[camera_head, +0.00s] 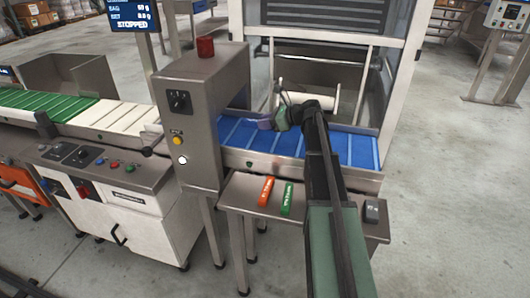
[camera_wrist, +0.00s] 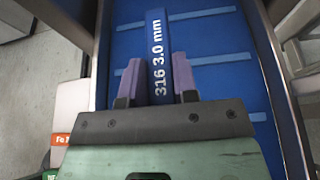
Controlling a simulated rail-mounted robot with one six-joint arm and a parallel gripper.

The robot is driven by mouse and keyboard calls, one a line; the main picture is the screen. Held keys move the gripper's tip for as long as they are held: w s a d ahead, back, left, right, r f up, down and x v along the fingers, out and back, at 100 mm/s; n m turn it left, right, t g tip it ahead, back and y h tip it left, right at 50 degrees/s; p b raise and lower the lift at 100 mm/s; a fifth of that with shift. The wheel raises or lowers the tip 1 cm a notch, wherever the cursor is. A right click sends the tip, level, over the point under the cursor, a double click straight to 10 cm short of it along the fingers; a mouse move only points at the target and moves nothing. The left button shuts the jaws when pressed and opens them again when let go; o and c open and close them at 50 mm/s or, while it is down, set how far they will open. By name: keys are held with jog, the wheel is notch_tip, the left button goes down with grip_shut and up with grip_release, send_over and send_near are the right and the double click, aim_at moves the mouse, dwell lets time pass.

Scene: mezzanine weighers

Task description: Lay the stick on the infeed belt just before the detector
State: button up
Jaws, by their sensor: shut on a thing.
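The blue stick, marked "316 3.0 mm" (camera_wrist: 157,45), is between the purple fingers of my gripper (camera_wrist: 155,82) in the wrist view. It points along the blue infeed belt (camera_wrist: 216,65), away from my palm. In the head view my gripper (camera_head: 270,121) is low over the blue belt (camera_head: 355,150), close to the grey metal detector housing (camera_head: 213,110) at its left. The stick cannot be made out against the belt in the head view. I cannot tell whether it touches the belt.
An orange stick (camera_head: 266,191) and a green stick (camera_head: 287,198) lie on the steel shelf (camera_head: 240,190) in front of the belt, with a small grey block (camera_head: 372,211) at its right. A framed guard (camera_head: 395,80) stands behind the belt. A red beacon (camera_head: 206,47) tops the detector.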

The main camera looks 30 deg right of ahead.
aim_at(265, 141)
jog(key=shift+f, duration=0.55)
notch_tip(265, 141, down, 4)
jog(key=b, duration=0.4)
jog(key=shift+f, duration=0.25)
jog(key=shift+r, duration=0.25)
jog(key=shift+f, duration=0.15)
jog(key=o, duration=0.9)
jog(key=shift+o, duration=0.2)
jog(key=shift+s+d+r+p, duration=0.1)
jog(key=shift+d+r+p, duration=0.05)
jog(key=shift+r+p, duration=0.2)
jog(key=p+v, duration=0.4)
jog(key=v, duration=0.7)
jog(key=shift+s+d, duration=0.2)
jog(key=shift+d, duration=0.05)
